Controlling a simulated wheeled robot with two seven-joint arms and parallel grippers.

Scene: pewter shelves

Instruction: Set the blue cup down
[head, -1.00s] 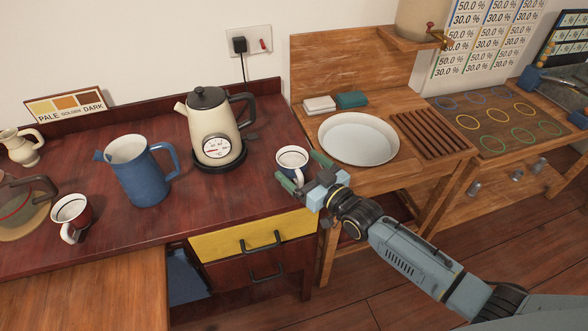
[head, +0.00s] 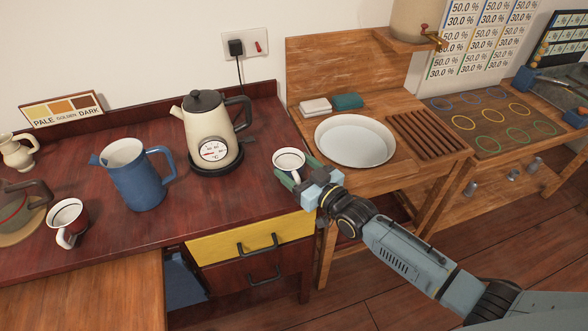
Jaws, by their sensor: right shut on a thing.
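The cup (head: 289,161) is near the right edge of the dark red counter (head: 240,199), in front of and right of the kettle. Its white inside and rim show from above. Its outer side is mostly hidden by the fingers. My right gripper (head: 296,178) reaches in from the lower right and is shut on the cup, with green fingertips at its near side. I cannot tell whether the cup's base touches the counter. My left gripper is not in view.
A wooden stand with a white basin (head: 355,140) is right of the cup.

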